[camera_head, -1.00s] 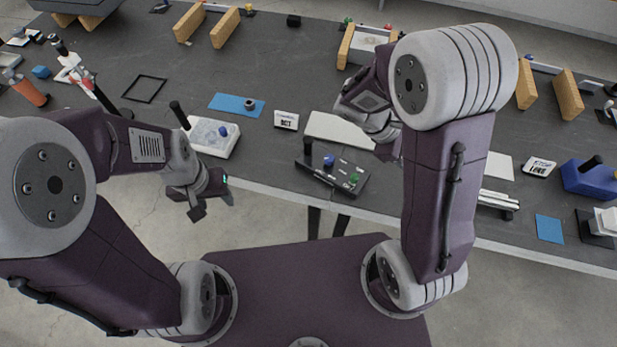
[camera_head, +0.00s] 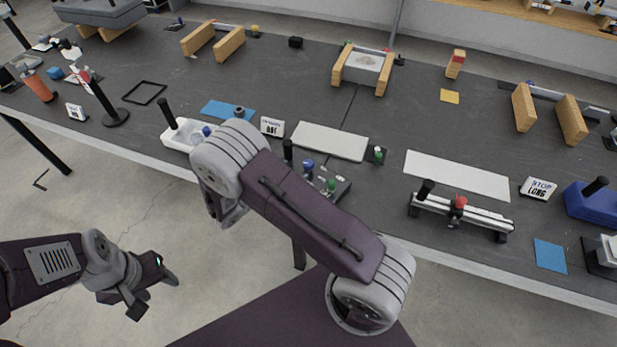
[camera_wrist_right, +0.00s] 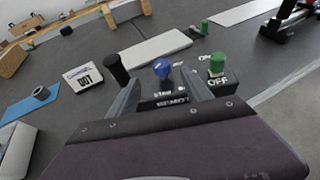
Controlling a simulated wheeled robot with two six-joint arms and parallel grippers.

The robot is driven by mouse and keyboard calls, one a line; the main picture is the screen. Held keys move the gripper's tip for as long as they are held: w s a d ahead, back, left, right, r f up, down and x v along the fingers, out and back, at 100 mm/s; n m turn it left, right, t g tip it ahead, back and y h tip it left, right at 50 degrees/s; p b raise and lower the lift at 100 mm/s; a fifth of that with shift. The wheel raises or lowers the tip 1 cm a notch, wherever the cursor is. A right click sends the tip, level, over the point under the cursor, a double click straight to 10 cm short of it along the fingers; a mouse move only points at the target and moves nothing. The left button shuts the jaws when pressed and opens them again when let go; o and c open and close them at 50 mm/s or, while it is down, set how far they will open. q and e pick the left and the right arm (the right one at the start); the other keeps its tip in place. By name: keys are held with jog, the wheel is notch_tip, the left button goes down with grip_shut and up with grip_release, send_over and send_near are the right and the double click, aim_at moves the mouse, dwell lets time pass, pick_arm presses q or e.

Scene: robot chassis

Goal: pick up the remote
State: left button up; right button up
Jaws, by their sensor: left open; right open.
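The remote (camera_head: 341,191) is a dark box with a black stick, a blue knob and a green knob, near the table's front edge. My right arm partly hides it in the head view. In the right wrist view the remote (camera_wrist_right: 165,101) lies ahead, its label partly readable, with the green knob by the word OFF. My right gripper (camera_wrist_right: 160,76) is open, its two fingers appearing on either side of the remote's blue knob; contact cannot be told. My right fingertips are not clear in the head view. My left gripper (camera_head: 155,295) is open and empty, in front of the table over the floor.
A white tray with a black stick (camera_head: 185,133) stands left of the remote. A white label block (camera_head: 272,127) and a pale flat board (camera_head: 330,141) lie behind it. A small green-topped block (camera_head: 379,156) and a slider rail (camera_head: 462,214) are to its right.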

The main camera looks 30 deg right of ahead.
aim_at(305, 167)
jog(key=shift+w+d+f, duration=0.1)
jog(key=shift+d+f, duration=0.1)
jog(key=shift+d, duration=0.4)
jog(key=shift+w+d+f, duration=0.1)
jog(key=shift+d+f, duration=0.05)
jog(key=shift+d, duration=0.45)
jog(key=shift+w+d+f, duration=0.2)
jog(key=shift+d+f, duration=0.05)
jog(key=shift+d, duration=0.05)
jog(key=x, duration=0.5)
jog(key=shift+p, duration=0.3)
jog(key=shift+a, duration=0.15)
grip_shut()
